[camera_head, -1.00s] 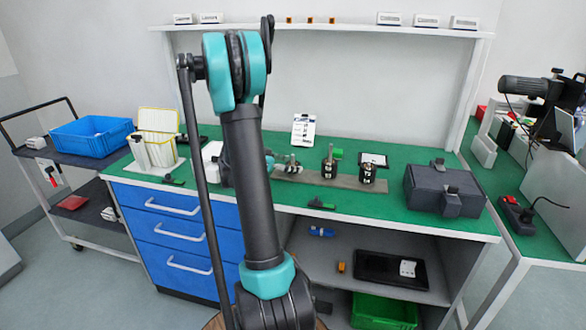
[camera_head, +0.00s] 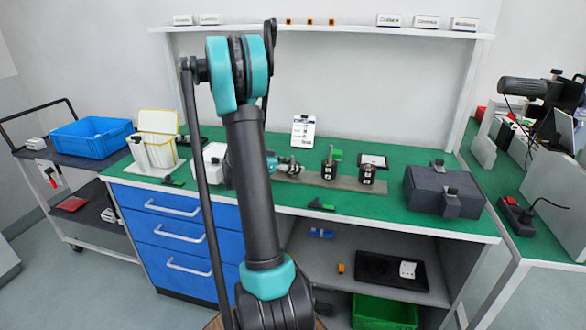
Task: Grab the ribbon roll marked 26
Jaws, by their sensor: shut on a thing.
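My forearm stands upright across the left middle of the view and hides my gripper. I cannot make out a ribbon roll marked 26 anywhere; no such number is readable. A white box (camera_head: 211,158) stands on the green bench just left of my forearm, partly hidden.
Dark tool holders (camera_head: 367,175) and (camera_head: 328,171) stand on a grey strip, with a metallic piece (camera_head: 290,168) at its left end. A dark case (camera_head: 445,190) sits at the right. A yellow-white bin (camera_head: 157,148) stands left.

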